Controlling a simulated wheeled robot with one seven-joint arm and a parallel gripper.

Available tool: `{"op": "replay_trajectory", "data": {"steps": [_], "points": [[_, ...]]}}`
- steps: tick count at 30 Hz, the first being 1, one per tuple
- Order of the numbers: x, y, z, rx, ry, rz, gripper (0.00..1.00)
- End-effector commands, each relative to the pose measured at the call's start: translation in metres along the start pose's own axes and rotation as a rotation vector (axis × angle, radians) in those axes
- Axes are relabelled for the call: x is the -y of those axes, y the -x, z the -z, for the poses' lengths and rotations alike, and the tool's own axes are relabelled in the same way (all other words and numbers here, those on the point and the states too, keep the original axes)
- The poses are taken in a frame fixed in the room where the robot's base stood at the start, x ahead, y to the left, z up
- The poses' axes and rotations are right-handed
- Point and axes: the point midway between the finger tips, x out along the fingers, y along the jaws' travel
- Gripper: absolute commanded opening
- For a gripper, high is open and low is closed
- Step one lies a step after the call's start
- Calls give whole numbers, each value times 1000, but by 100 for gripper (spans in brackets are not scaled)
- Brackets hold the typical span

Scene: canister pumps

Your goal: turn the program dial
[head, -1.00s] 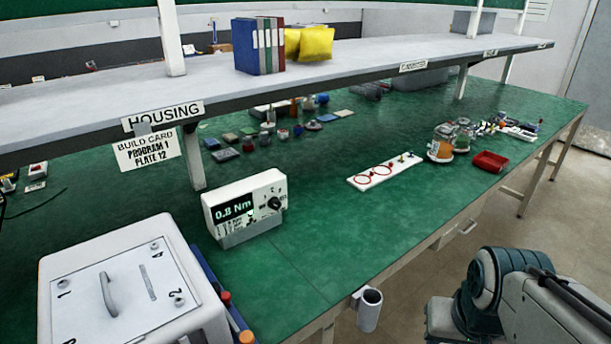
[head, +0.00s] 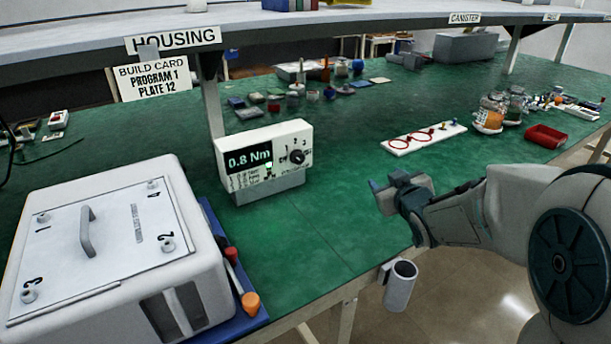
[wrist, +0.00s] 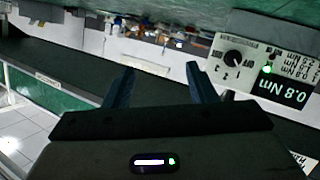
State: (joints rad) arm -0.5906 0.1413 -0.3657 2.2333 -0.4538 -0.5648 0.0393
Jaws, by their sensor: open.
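The program dial (head: 297,157) is a black knob on the right part of the front of a white controller box (head: 222,150). Small numbers ring the dial, and the box's display (head: 248,158) reads 0.8 Nm. A build card (head: 153,80) hanging from the shelf reads PROGRAM 1, PLATE 12. My gripper (head: 385,190) is open and empty, to the right of the box and apart from it. In the wrist view the dial (wrist: 234,57) appears upside down, to the right of my open fingers (wrist: 160,85).
A white housing fixture (head: 100,245) with numbered positions stands at the front left, with screwdrivers beside it. A white board with red rings (head: 423,138) and a red tray (head: 546,136) lie to the right. A shelf overhangs the back. A grey cup (head: 400,285) hangs at the bench edge.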

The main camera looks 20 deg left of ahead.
Motion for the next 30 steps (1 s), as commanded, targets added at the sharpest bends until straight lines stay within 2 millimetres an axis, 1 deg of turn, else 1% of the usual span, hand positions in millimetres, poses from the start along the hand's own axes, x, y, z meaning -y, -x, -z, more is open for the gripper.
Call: {"op": "replay_trajectory", "data": {"steps": [1, 3, 6, 10, 12, 17, 20, 30], "points": [[25, -19, -8, -64, 40, 44, 51], [50, -34, -2, -161, 87, 98, 51], [82, -47, 4, -274, 137, 168, 51], [110, -53, 10, -368, 175, 232, 51], [117, -54, 12, -395, 185, 250, 51], [125, -62, 17, -416, 192, 264, 51], [129, -74, 23, -415, 192, 265, 51], [148, -131, 46, -414, 193, 263, 51]]}}
